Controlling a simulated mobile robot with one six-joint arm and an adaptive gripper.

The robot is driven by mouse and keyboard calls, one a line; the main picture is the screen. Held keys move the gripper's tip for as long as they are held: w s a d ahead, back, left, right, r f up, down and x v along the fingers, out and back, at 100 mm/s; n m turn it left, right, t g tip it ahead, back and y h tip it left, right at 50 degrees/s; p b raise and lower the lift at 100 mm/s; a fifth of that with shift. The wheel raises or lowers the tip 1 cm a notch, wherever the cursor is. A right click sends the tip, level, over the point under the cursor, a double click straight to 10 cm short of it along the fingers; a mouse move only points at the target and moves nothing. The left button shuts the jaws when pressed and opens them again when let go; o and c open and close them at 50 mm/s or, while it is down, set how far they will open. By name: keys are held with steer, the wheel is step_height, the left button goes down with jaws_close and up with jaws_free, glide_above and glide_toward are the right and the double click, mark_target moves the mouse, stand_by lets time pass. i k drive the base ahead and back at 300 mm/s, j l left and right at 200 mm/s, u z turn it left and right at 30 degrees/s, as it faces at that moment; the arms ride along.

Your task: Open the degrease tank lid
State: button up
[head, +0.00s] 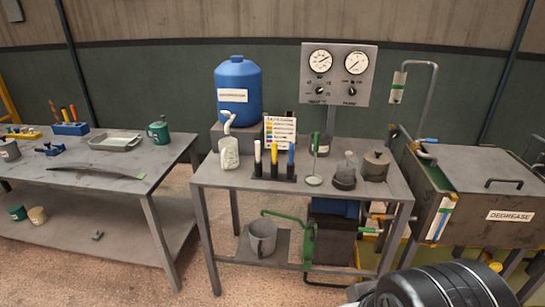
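The degrease tank (470,228) stands at the right edge, a grey metal box with a white "DEGREASE" label on its front. Its flat grey lid (470,165) lies shut over the top. A dark bar handle (503,182) sits near the lid's front edge. The tank's right side is cut off by the frame. A dark rounded part of my arm shows at the bottom right, in front of and below the tank. My gripper's fingers are not visible.
A grey work table (225,179) stands left of the tank, holding a blue drum (238,88), a pen-like rack (274,176) and a lidded pot (376,165). A gauge panel (338,75) rises behind. Another bench (90,160) is at left. Floor shows between the tables.

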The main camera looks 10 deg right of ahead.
mark_target(469, 169)
steer(key=z, duration=1.55)
steer(key=i+l+u, duration=0.1)
steer(key=i, duration=0.35)
steer(key=i+l, duration=0.15)
steer(key=i, duration=0.35)
steer(key=i+l+u, duration=0.15)
steer(key=i, duration=0.3)
steer(key=i+l, duration=0.15)
steer(key=i, duration=0.3)
steer(key=i+l+u, duration=0.15)
steer(key=i, duration=0.3)
